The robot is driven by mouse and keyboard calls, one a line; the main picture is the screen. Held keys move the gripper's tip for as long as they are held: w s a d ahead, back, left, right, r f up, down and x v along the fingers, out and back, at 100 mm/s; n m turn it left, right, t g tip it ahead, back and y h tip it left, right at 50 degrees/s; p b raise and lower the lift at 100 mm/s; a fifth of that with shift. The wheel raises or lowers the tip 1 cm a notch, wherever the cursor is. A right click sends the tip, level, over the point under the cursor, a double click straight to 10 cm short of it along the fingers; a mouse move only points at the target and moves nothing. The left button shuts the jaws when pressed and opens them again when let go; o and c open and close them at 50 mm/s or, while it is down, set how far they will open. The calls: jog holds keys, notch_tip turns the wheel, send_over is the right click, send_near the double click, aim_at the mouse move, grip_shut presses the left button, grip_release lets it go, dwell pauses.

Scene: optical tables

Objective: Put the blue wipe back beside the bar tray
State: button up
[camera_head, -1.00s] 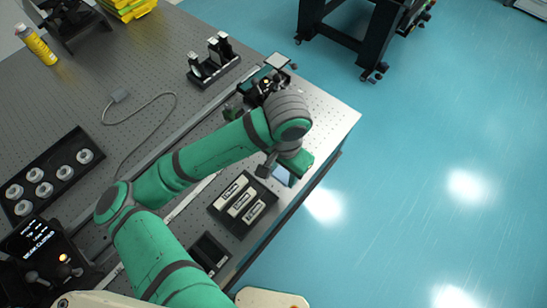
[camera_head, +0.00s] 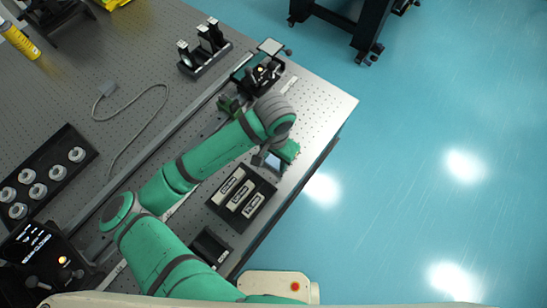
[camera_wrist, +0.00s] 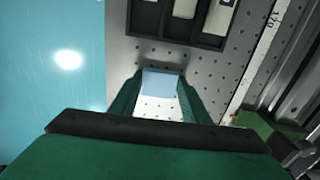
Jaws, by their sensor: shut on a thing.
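The blue wipe (camera_wrist: 160,83) is a small pale-blue piece between my gripper's fingertips in the wrist view. My gripper (camera_wrist: 160,76) is shut on it. In the head view my gripper (camera_head: 281,154) and the wipe (camera_head: 273,161) are over the table near its right edge, to the upper right of the bar tray. The bar tray (camera_head: 213,202) is black and holds three pale bars; its near wall (camera_wrist: 178,40) shows just beyond the wipe in the wrist view. The wipe looks apart from the tray. I cannot tell whether it touches the table.
The perforated table (camera_head: 322,105) ends close to the right of my gripper, with blue floor (camera_head: 440,120) beyond. A dark device (camera_head: 258,76) stands farther back. A small black tray (camera_head: 211,246) lies nearer. A tray of several round parts (camera_head: 67,135) and a cable (camera_head: 135,104) are at left.

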aim_at(277, 162)
jog(key=shift+s+d, duration=0.1)
jog(key=shift+d, duration=0.25)
jog(key=o, duration=1.1)
jog(key=shift+d+f, duration=0.1)
jog(key=shift+d, duration=0.05)
jog(key=shift+r, duration=0.5)
notch_tip(277, 162, up, 11)
jog(key=shift+r, duration=0.15)
